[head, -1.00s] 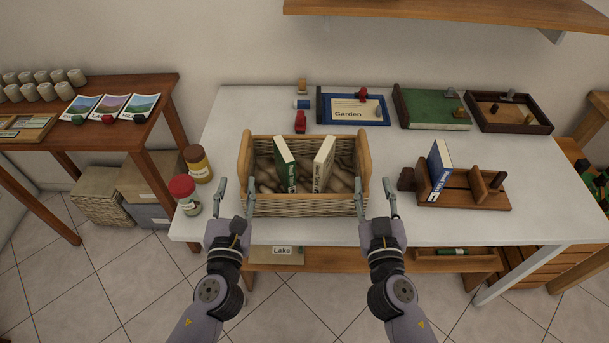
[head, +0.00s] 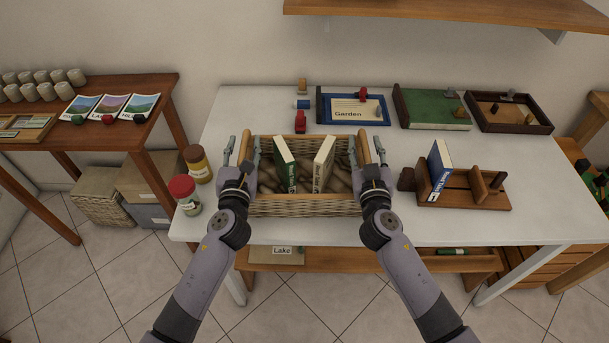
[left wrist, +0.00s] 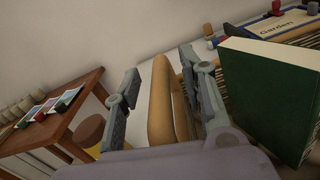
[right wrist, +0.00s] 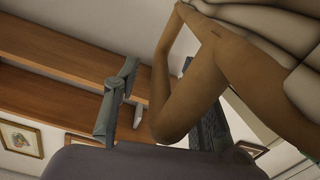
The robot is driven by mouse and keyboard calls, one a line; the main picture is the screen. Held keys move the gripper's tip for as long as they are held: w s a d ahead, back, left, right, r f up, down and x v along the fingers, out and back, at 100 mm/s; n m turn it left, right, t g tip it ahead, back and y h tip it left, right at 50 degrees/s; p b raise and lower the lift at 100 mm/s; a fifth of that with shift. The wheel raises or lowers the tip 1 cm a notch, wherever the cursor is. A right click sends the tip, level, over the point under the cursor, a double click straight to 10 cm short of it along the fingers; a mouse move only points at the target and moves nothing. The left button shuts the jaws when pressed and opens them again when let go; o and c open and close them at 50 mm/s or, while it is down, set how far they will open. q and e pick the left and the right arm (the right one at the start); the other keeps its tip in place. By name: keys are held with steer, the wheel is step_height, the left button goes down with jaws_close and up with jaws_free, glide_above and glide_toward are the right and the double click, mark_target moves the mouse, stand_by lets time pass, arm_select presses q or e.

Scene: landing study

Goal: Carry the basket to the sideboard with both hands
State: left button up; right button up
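The wicker basket (head: 305,207) stands on the white table (head: 420,226) with a green book (head: 284,162) and a cream book (head: 323,163) leaning in it. My left gripper (head: 243,150) is open at its left end; the left wrist view shows the wooden handle (left wrist: 160,105) between the spread fingers. My right gripper (head: 366,150) is open at the right end; the right wrist view shows the other wooden handle (right wrist: 180,95) between its fingers, with a gap to one finger. I cannot tell which piece of furniture is the sideboard.
Right of the basket, a wooden book rack (head: 465,192) holds a blue book (head: 440,165). Two jars, red-lidded (head: 185,194) and brown (head: 198,163), stand at left. Framed boards line the back. A wooden table (head: 110,112) with pictures and cups stands left, across a floor gap.

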arm_select(q)
steer(key=shift+c, duration=0.4)
arm_select(e)
steer(key=shift+c, duration=0.4)
arm_select(q)
jaws_close()
arm_select(e)
jaws_close()
